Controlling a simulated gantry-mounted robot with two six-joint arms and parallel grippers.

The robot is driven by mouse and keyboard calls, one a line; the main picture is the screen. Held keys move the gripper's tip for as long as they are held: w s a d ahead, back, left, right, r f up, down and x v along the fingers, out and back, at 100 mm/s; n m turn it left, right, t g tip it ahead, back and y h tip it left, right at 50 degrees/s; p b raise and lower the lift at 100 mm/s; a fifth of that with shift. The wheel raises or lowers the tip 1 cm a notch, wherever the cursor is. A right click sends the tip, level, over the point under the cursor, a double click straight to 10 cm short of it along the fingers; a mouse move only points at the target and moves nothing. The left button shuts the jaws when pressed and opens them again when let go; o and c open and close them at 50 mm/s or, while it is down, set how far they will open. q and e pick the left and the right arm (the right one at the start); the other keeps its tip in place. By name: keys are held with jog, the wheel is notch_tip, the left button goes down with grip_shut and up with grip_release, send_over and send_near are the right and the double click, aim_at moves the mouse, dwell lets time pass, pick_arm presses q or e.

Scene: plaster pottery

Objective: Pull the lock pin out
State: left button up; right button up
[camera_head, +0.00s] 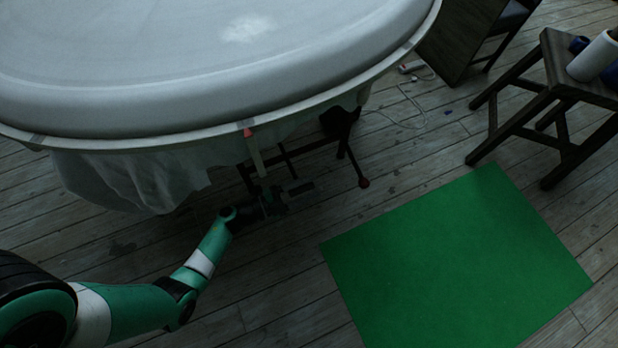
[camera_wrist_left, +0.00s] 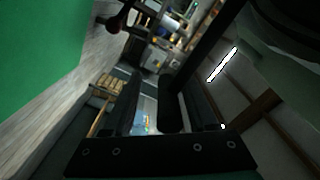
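A large pale round plaster form sits on a round top (camera_head: 185,142), with white cloth hanging below its rim. Under it is a dark metal stand (camera_head: 343,148); one rod ends in a dark red ball knob (camera_head: 364,183), which also shows in the left wrist view (camera_wrist_left: 115,23). My left gripper (camera_head: 288,194) is low beside the stand, left of the knob. In the left wrist view its two dark fingers stand apart, with a dark rounded bar (camera_wrist_left: 171,108) seen between them. I cannot tell whether this bar is the lock pin or whether the fingers touch it. My right gripper is out of view.
A green mat (camera_head: 455,260) lies on the plank floor at right. A dark wooden stool (camera_head: 560,95) with a white roll stands at upper right. A thin pale cable lies on the floor behind the stand. A red-tipped strip (camera_head: 254,150) hangs from the rim above the gripper.

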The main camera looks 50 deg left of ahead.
pick_arm(q)
jog(key=shift+a, duration=0.1)
jog(key=shift+r, duration=0.15)
jog(key=shift+s, duration=0.2)
jog(key=p+v, duration=0.3)
jog(key=v, duration=0.8)
jog(key=shift+s+p, duration=0.15)
jog(key=shift+p, duration=0.25)
jog(key=shift+a, duration=0.1)
